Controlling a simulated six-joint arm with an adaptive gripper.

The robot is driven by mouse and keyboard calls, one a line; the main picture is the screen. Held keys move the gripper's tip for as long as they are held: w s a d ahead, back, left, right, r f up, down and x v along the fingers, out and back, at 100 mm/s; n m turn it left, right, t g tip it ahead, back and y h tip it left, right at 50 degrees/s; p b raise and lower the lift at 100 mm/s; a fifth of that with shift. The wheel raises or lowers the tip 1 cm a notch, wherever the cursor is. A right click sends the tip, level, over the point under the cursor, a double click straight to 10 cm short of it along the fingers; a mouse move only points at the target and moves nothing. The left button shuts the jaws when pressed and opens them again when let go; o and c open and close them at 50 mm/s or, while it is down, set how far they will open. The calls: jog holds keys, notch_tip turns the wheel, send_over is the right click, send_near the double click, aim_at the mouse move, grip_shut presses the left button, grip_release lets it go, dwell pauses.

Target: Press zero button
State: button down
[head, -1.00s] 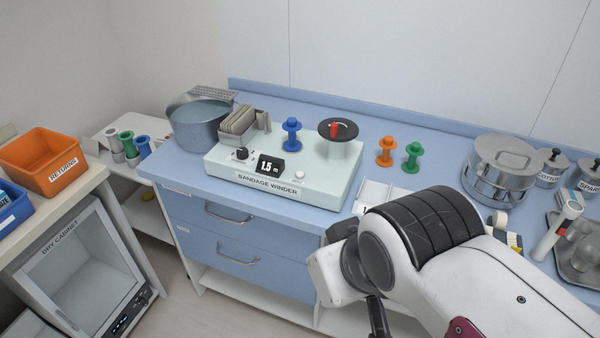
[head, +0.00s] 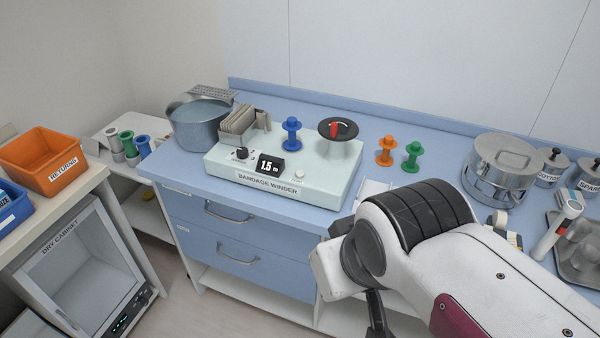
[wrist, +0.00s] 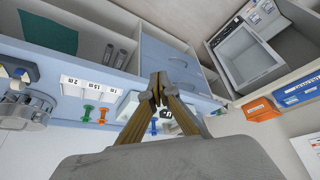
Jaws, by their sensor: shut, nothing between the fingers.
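The bandage winder (head: 222,166) is a pale box on the blue counter. In the head view the arm's wrist is in front of the counter; the fingertips cannot be made out.
Blue (head: 291,133), orange (head: 386,150) and green (head: 412,155) spools stand around the winder's back and right. A metal pot (head: 199,124) is on its left. A lidded steel drum (head: 500,165) stands farther right. An orange returns bin (head: 42,160) is at far left.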

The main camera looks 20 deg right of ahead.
jog(key=w+d+f+g, duration=0.1)
jog(key=m+t+y, duration=0.3)
jog(key=m+t, duration=0.1)
jog(key=m, duration=0.1)
send_over(302, 174)
jog(key=shift+w+d+f+n, duration=0.1)
jog(key=shift+f+n, duration=0.1)
jog(key=shift+n, duration=0.1)
dwell(0.4)
jog(key=shift+f, duration=0.15)
dwell(0.4)
jog(key=shift+f, duration=4.25)
